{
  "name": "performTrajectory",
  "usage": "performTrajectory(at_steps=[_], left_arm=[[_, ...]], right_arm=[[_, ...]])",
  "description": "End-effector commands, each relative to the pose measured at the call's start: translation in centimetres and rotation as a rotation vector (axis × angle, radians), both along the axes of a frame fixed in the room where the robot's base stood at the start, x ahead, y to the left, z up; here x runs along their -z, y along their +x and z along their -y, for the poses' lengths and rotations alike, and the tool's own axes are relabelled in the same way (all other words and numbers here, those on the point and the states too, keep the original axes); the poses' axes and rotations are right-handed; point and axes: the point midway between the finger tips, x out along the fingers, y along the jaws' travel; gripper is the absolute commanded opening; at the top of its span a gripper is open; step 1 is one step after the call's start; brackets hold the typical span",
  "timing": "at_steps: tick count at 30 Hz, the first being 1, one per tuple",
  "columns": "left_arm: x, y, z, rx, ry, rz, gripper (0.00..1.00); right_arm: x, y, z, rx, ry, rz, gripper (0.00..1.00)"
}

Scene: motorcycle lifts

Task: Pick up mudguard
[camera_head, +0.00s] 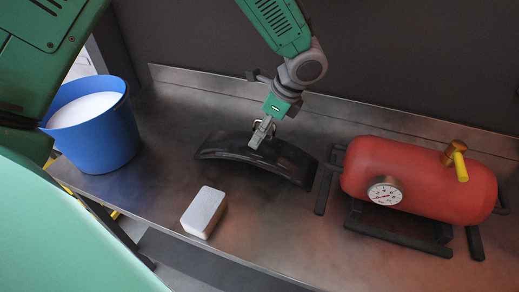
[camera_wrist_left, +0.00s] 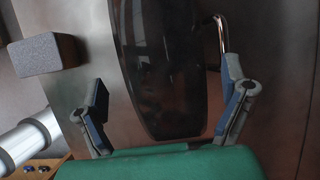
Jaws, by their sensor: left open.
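The mudguard (camera_head: 285,158) is a dark, glossy, arched panel lying on the metal bench in the head view. In the left wrist view the mudguard (camera_wrist_left: 162,65) runs lengthwise between my fingers. My left gripper (camera_head: 261,134) is above the mudguard's middle, toward its back edge. In the wrist view my left gripper (camera_wrist_left: 166,78) is open, with one blue-padded finger on each side of the mudguard. I cannot tell whether the fingers touch it. My right gripper is not in view.
A pale block (camera_head: 204,212) lies in front of the mudguard on the bench (camera_head: 150,205). A blue bucket (camera_head: 97,135) with white contents stands left. A red tank (camera_head: 420,180) with a gauge and yellow valve stands right. A dark wall (camera_head: 410,60) rises behind the bench.

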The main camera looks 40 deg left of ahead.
Motion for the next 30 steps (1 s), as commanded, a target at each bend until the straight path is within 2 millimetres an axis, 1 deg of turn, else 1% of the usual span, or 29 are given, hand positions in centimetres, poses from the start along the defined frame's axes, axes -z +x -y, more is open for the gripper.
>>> performTrajectory(at_steps=[5, 9, 13, 16, 22, 23, 24, 26, 27, 28, 30], left_arm=[[1.2, -0.3, -0.6, -0.001, -0.002, -0.002, 0.91], [3.2, -0.6, -1.0, -0.002, 0.001, -0.005, 0.91], [4.6, -0.6, -1.4, -0.001, 0.003, 0.000, 0.91], [5.0, -0.6, -1.5, 0.001, 0.005, 0.002, 0.91], [5.1, -0.7, -1.8, 0.000, 0.003, 0.003, 0.91], [5.1, -0.7, -1.8, 0.000, 0.003, 0.003, 0.81], [5.1, -0.7, -1.9, 0.000, 0.003, 0.003, 0.67], [5.1, -0.7, -1.9, 0.000, 0.002, 0.002, 0.46], [5.1, -0.7, -2.0, 0.000, 0.002, 0.002, 0.32], [5.2, -0.7, -2.0, -0.001, 0.001, 0.001, 0.30], [5.1, -0.6, -2.1, -0.001, 0.002, 0.003, 0.30]], right_arm=[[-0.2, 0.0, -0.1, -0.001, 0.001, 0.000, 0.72], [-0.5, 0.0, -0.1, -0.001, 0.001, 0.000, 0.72], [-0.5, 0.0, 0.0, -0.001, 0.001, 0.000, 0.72], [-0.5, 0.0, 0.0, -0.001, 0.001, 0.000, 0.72], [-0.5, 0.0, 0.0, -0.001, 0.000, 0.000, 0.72], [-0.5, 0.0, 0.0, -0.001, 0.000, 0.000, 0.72], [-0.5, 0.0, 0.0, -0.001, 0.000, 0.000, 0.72], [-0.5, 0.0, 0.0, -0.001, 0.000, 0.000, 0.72], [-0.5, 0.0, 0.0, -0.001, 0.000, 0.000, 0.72], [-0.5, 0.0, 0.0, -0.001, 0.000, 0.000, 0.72], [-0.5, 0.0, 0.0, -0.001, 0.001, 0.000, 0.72]])
